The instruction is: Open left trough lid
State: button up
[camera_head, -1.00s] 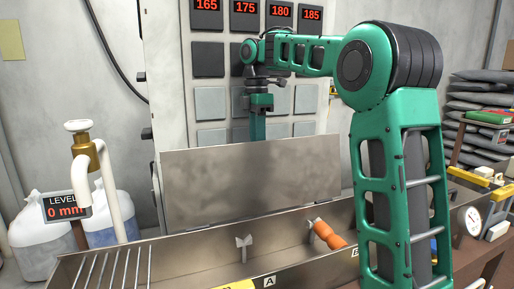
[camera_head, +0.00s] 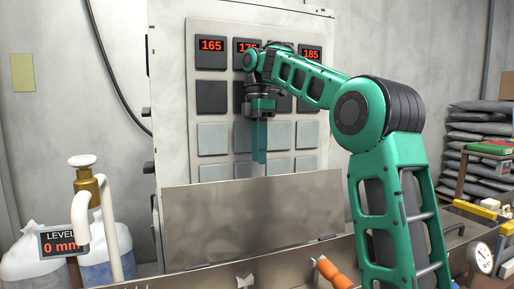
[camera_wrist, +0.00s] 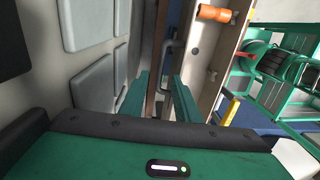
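A flat steel lid (camera_head: 250,225) stands upright along the back of the long steel trough (camera_head: 200,277), which shows at the bottom of the head view. A grey bar-shaped handle (camera_wrist: 168,58) and a brown strip show beyond this gap. I cannot tell whether either is between the fingers.
A wall panel (camera_head: 176,100) with square tiles and red number displays stands close behind my gripper. An orange-handled tool (camera_head: 335,274) rests at the trough. A white pipe with a brass fitting (camera_head: 87,186) and a level sign (camera_head: 62,243) are at the left.

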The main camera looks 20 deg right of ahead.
jog(key=shift+w+r, duration=0.1)
jog(key=shift+r, duration=1.1)
